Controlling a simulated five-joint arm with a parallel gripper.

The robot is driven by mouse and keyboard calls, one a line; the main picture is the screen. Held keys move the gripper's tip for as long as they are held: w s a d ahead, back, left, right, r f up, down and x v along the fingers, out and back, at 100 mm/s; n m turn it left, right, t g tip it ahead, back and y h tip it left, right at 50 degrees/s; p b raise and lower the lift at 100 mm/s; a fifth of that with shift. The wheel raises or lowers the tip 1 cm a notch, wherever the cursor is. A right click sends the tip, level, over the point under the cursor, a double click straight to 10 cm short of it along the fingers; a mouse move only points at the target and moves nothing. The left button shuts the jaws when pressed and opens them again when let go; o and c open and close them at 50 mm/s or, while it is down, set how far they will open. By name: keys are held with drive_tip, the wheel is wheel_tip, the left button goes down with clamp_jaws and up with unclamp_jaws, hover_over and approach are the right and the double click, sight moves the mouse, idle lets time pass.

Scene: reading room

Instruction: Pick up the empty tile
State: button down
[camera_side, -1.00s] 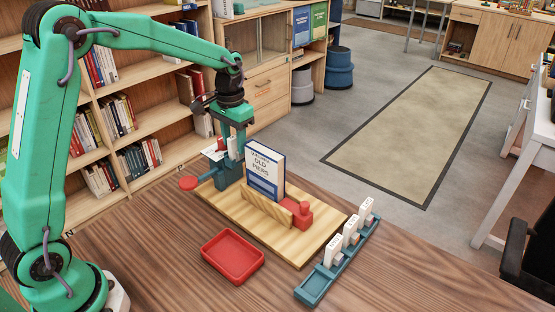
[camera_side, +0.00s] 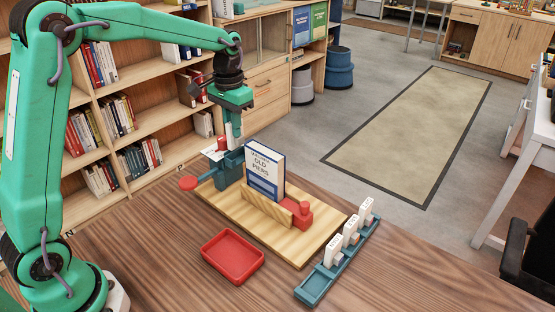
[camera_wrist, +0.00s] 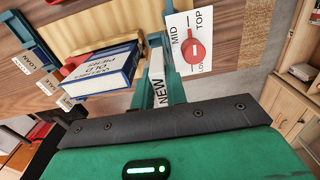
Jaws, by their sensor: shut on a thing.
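My gripper (camera_side: 232,126) is shut on a white tile (camera_side: 229,136) and holds it upright above the teal stamp-like stand (camera_side: 229,172) at the back of the wooden board. In the wrist view the tile (camera_wrist: 157,68) sits between the teal fingers, and the word NEW is readable on it. Other white tiles stand in the teal rack (camera_side: 313,290) at the front right: a near one (camera_side: 333,250), a middle one (camera_side: 351,231) and a far one (camera_side: 366,209). Their lettering is too small to read in the side view.
A blue-and-white book (camera_side: 265,167) stands on the board (camera_side: 300,249) beside the stand, by a red clamp (camera_side: 300,214). A dial plate with a red knob (camera_wrist: 194,46) reads MID and TOP. An empty red tray (camera_side: 232,258) lies in front.

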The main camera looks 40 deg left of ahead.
drive_tip(key=shift+r, duration=2.9)
drive_tip(key=shift+r, duration=0.1)
